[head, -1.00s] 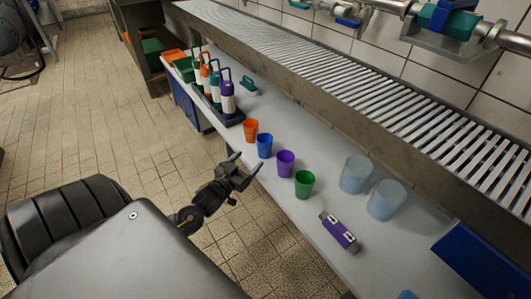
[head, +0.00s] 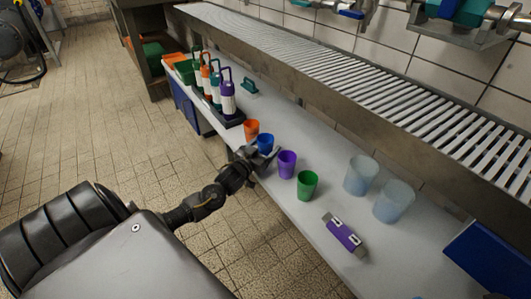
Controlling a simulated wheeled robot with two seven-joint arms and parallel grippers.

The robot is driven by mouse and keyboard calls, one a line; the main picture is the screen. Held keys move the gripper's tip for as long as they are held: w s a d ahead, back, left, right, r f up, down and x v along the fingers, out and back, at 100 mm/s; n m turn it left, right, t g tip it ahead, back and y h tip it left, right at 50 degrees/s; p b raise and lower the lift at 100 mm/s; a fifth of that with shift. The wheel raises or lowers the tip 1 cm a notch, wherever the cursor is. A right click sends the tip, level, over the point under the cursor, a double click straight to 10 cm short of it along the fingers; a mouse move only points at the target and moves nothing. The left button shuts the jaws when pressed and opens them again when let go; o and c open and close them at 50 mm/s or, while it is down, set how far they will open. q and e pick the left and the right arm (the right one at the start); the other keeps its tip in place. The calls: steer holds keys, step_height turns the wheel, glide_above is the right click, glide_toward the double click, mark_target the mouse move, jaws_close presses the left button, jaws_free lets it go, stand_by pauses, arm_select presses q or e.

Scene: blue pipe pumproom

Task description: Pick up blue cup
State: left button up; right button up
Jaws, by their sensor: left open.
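The blue cup (head: 265,142) stands upright on the white counter (head: 325,238), between an orange cup (head: 251,129) and a purple cup (head: 287,163). My left gripper (head: 262,156) is open at the counter's front edge, right by the blue cup. Its fingers overlap the lower part of the cup in the head view and hide that part. I cannot tell whether they touch it. My right gripper is not in view.
A green cup (head: 307,185), two translucent cups (head: 361,174) and a purple carton-like item (head: 343,233) stand or lie to the right. Several bottles (head: 227,95) stand in a tray at the left. A slatted metal conveyor (head: 400,95) runs behind the counter.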

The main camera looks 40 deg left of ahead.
arm_select(q)
steer(key=shift+w, duration=0.35)
steer(key=shift+r, duration=0.1)
steer(key=shift+c, duration=0.2)
steer(key=c, duration=1)
steer(key=shift+c, duration=0.2)
